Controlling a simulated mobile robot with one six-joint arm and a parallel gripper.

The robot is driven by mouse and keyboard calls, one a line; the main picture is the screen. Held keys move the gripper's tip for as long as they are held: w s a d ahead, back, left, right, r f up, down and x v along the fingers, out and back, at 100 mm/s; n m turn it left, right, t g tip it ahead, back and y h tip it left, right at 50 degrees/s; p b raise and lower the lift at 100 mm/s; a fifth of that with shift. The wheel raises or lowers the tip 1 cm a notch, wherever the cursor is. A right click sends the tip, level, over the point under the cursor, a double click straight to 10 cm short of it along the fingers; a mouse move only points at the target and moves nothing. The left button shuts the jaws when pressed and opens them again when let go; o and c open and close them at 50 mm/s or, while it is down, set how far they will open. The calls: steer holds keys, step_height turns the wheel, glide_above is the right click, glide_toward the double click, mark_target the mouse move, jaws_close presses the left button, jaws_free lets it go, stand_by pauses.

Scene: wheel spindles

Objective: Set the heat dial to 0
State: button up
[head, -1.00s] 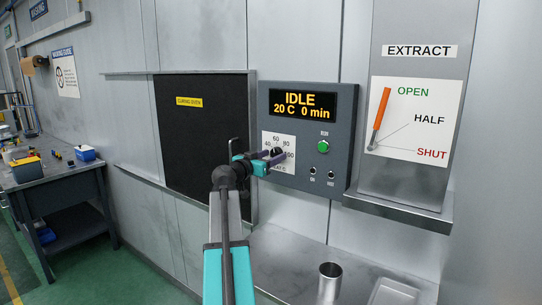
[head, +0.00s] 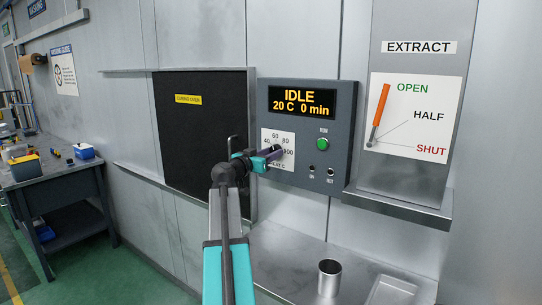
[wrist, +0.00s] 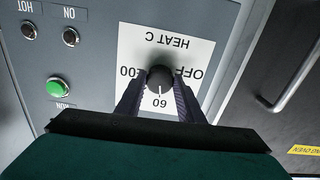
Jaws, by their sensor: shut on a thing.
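The heat dial (wrist: 160,77) is a round black knob on a white scale plate (wrist: 195,50) marked HEAT C. In the wrist view the plate is upside down, and the dial's white mark points at the 60. My gripper (wrist: 159,88) is shut on the dial, one dark finger on each side. The display (head: 303,102) reads IDLE, 20 C, 0 min.
The dark curing oven door (head: 205,140) is to the left. An orange extract lever (head: 379,103) is to the right. A metal cup (head: 329,278) and tray (head: 391,292) stand below.

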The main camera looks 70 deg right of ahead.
steer(key=n, duration=1)
steer(key=n+b, duration=0.1)
steer(key=n, duration=0.5)
steer(key=shift+r, duration=0.4)
steer(key=shift+n+p, duration=0.75)
steer(key=shift+n, duration=0.95)
steer(key=o, duration=1.1)
steer(key=shift+f, duration=0.15)
steer(key=shift+c, duration=0.2)
steer(key=shift+f, duration=0.1)
